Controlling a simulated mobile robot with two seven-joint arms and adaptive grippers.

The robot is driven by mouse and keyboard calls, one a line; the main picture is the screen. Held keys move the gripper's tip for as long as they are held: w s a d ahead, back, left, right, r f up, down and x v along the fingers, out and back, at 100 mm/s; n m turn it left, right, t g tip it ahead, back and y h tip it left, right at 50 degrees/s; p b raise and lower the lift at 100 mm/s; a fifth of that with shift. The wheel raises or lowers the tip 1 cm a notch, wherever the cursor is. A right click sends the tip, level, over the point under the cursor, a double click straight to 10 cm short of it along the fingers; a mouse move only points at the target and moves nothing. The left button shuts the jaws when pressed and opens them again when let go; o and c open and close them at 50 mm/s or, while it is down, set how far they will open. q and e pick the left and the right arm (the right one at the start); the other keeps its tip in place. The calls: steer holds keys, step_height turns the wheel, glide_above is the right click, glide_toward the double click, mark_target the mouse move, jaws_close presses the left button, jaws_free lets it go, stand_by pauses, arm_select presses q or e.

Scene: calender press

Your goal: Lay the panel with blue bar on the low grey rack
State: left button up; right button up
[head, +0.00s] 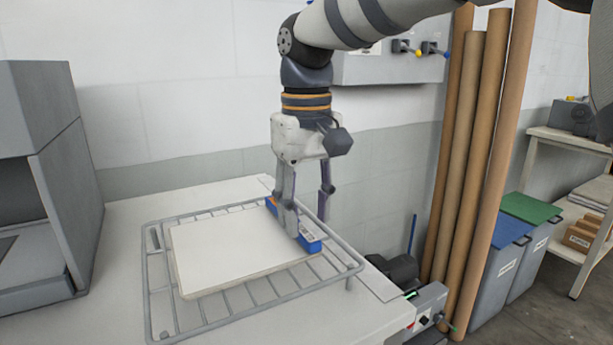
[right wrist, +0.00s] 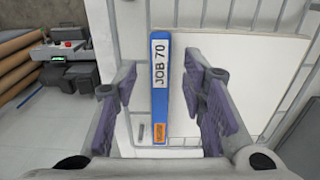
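The white panel (head: 235,252) lies flat on the low grey wire rack (head: 240,299) on the white table. Its blue bar (head: 309,243) runs along the panel's right edge, inside the rack's right rail. My right gripper (head: 308,205) points down over this bar. In the right wrist view, the blue bar (right wrist: 160,112) with its "JOB 70" label lies between the two purple-padded fingers (right wrist: 165,92), with a gap on each side. The right gripper is open and holds nothing. My left gripper is not in view.
A grey machine housing (head: 45,180) stands at the left of the table (head: 120,222). Brown tubes (head: 480,160) lean at the right by the wall. Bins with blue (head: 510,229) and green lids (head: 530,207) stand on the floor. A small control box (head: 430,302) sits at the table's right edge.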

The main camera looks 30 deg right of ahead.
step_height(320, 180, up, 10)
steer(key=shift+f, duration=0.25)
stand_by(0.3)
